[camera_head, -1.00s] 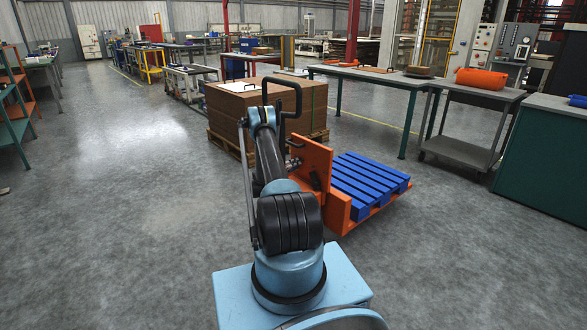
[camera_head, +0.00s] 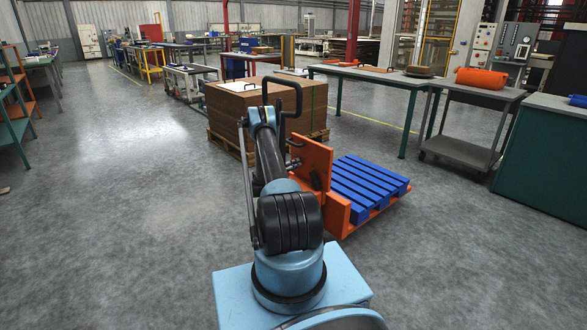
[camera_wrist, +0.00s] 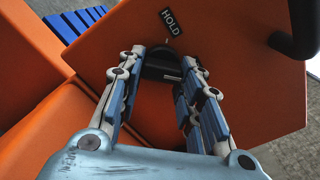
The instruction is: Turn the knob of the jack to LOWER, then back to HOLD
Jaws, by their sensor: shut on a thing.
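The orange jack (camera_head: 313,158) stands on the floor just beyond my arm, with a blue slatted pallet (camera_head: 368,185) on its forks. In the wrist view its orange panel (camera_wrist: 235,55) fills most of the picture. A dark knob (camera_wrist: 160,70) sits on the panel, below a black label reading HOLD (camera_wrist: 171,21). My gripper (camera_wrist: 165,66) is shut on the knob, one finger at each side. The fingers hide part of the knob, and I cannot tell its exact angle. In the head view, my arm mostly hides the gripper.
A dark handle bar (camera_wrist: 295,38) juts out at the upper right of the wrist view. A stack of brown boards (camera_head: 285,100) on a wooden pallet stands behind the jack. A grey cart (camera_head: 465,145) and green table are at right. The floor at left is clear.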

